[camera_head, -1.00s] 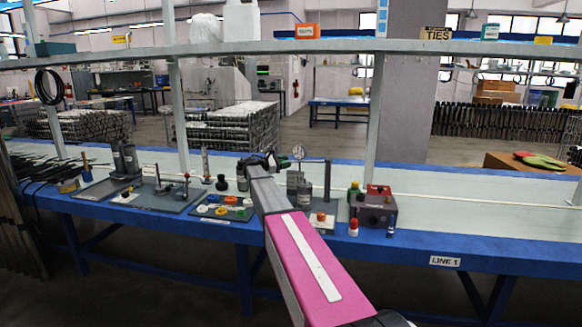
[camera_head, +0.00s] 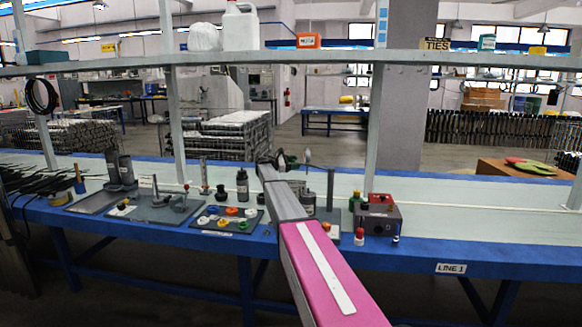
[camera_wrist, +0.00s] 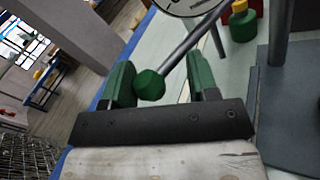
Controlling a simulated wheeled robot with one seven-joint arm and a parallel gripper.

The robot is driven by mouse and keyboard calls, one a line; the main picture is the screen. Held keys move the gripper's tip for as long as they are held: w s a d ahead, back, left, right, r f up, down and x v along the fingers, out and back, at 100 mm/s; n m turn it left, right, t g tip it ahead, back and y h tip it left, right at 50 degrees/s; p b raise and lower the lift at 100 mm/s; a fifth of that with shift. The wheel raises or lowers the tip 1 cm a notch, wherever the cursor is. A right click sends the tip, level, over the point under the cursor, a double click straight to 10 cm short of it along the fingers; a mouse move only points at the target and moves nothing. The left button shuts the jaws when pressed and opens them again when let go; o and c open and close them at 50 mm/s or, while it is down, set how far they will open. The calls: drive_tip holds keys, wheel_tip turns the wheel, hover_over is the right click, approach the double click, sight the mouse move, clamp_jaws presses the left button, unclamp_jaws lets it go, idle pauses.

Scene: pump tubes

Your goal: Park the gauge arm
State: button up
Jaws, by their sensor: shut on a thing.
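The gauge arm shows in the wrist view as a grey rod (camera_wrist: 190,43) with a green ball knob (camera_wrist: 149,85) on its near end. A round dial gauge (camera_wrist: 188,6) at the top of that view is cut off by the edge. My gripper (camera_wrist: 160,85) has its green fingers on either side of the knob and is shut on it. In the head view my gripper (camera_head: 288,161) is small and dark, left of the gauge (camera_head: 308,158), which appears narrow, nearly edge-on. An upright dark post (camera_head: 331,188) stands on a grey plate (camera_wrist: 292,110).
Right of the post is a red and grey box (camera_head: 379,217) with red and green knobs nearby. Left of my arm are a tray of coloured caps (camera_head: 227,220), a dark bottle (camera_head: 242,184) and a grey fixture plate (camera_head: 155,211). The bench's right side is clear.

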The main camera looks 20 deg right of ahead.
drive_tip(key=shift+w+d+f, duration=0.15)
drive_tip(key=shift+w+d, duration=0.05)
drive_tip(key=shift+d, duration=0.85)
drive_tip(key=shift+w+d, duration=0.2)
drive_tip(key=shift+d, duration=0.1)
drive_tip(key=shift+w+d, duration=0.1)
drive_tip(key=shift+w, duration=0.05)
drive_tip(key=o, duration=0.9)
drive_tip(key=shift+d, duration=0.15)
drive_tip(key=shift+w, duration=0.1)
drive_tip(key=a, duration=1.2)
drive_tip(key=shift+a, duration=0.3)
